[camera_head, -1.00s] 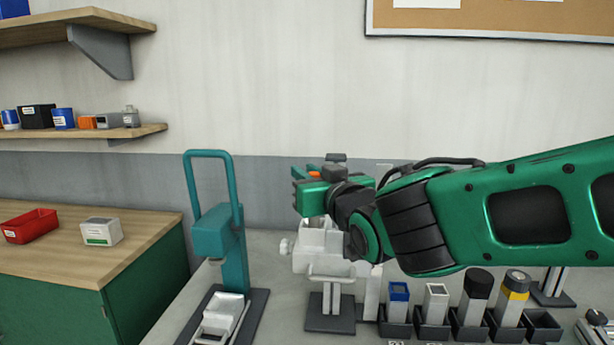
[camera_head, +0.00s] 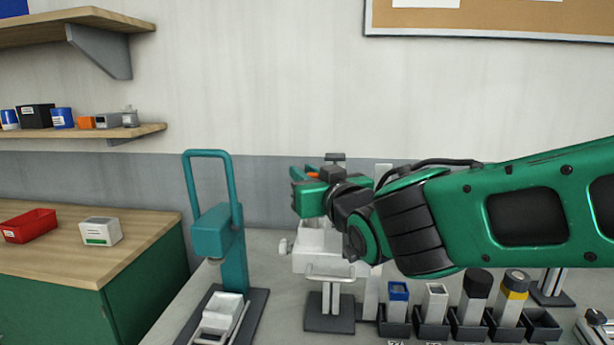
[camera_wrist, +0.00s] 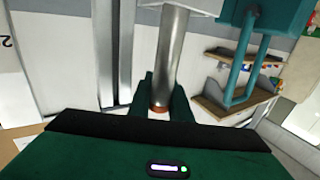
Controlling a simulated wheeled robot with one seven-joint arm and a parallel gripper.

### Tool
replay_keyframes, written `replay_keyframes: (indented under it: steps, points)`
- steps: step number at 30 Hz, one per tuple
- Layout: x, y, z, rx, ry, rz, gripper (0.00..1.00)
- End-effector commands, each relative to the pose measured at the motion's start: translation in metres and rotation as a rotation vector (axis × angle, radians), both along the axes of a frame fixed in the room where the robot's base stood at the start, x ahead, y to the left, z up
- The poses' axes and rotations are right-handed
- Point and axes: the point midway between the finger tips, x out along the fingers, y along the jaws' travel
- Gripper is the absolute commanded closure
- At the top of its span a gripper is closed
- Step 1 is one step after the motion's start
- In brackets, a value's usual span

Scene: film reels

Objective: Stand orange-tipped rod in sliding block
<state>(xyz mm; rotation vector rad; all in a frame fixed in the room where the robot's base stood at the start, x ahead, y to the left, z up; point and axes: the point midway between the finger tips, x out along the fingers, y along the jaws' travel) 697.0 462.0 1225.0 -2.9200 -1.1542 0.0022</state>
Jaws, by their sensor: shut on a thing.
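My gripper (camera_head: 308,190) is shut on a rod, just above a white block on a stand (camera_head: 320,262). A small orange spot, the rod's tip (camera_head: 313,174), shows at the top of the jaws. In the wrist view the shiny metal rod (camera_wrist: 172,55) runs away from my gripper (camera_wrist: 160,100), with its orange-red end (camera_wrist: 158,108) between the fingers. The rod's far end reaches a white block (camera_wrist: 190,4) at the top edge of that view. I cannot tell whether it is inside it. My gripper and arm hide part of the stand.
A teal press-like fixture (camera_head: 222,235) with a tall handle stands close to the left. A row of dark holders (camera_head: 395,325) with several upright blocks is at the lower right. A wooden bench with a red tray (camera_head: 30,226) is at far left.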

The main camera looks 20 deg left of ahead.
Motion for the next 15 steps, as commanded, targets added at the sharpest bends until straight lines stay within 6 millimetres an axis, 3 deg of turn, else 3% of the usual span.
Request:
replay_keyframes:
  steps: [15]
  points:
    - [-0.0002,0.0005,-0.009,0.001,0.001,0.001,1.0]
